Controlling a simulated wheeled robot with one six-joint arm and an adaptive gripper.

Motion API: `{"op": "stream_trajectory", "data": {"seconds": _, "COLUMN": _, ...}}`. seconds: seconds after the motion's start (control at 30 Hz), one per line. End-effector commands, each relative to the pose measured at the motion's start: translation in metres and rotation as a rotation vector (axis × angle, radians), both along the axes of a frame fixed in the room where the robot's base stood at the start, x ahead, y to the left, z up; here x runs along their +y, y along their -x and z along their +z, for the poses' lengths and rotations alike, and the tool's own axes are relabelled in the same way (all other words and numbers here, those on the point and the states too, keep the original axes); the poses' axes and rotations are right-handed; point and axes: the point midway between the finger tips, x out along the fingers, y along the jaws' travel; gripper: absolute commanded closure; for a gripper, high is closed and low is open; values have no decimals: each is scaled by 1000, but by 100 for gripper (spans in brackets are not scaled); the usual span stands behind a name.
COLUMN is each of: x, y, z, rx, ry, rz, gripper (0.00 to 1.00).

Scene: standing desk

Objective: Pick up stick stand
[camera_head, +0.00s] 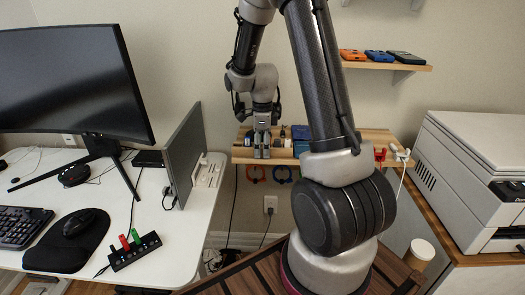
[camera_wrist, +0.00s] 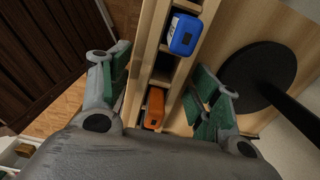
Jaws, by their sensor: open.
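A light wooden stand (camera_wrist: 157,95) with slots, which looks like the stick stand, shows in the wrist view. It holds a blue stick-like piece (camera_wrist: 185,34) and an orange one (camera_wrist: 154,108); other slots look empty. My gripper (camera_wrist: 162,78) is open, with one green-padded finger on each side of the stand. I cannot tell if the pads touch it. In the head view my gripper (camera_head: 262,150) points down at the left end of the wooden shelf (camera_head: 375,135) and hides much of what stands there.
A round black base (camera_wrist: 258,75) with a pole stands close to the right finger. The shelf also holds a red item (camera_head: 380,154). A printer (camera_head: 470,170) stands at right. The white desk (camera_head: 180,235) at left holds a monitor (camera_head: 75,80) and a black strip with coloured sticks (camera_head: 135,251).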

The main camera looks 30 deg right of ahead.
Motion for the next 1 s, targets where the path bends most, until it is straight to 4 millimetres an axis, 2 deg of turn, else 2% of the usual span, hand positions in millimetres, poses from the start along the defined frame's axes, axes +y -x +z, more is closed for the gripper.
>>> {"op": "stream_trajectory", "data": {"seconds": 0.1, "x": 0, "y": 0, "z": 0, "rx": 0, "ry": 0, "rz": 0, "gripper": 39}}
{"op": "stream_trajectory", "data": {"seconds": 0.4, "x": 0, "y": 0, "z": 1, "rx": 0, "ry": 0, "rz": 0, "gripper": 94}}
{"op": "stream_trajectory", "data": {"seconds": 0.7, "x": 0, "y": -1, "z": 7, "rx": -3, "ry": 1, "rz": 1, "gripper": 94}}
{"op": "stream_trajectory", "data": {"seconds": 0.77, "x": 0, "y": -1, "z": 15, "rx": -4, "ry": 1, "rz": 1, "gripper": 94}}
{"op": "stream_trajectory", "data": {"seconds": 1.0, "x": 0, "y": -1, "z": 66, "rx": -5, "ry": 1, "rz": 1, "gripper": 94}}
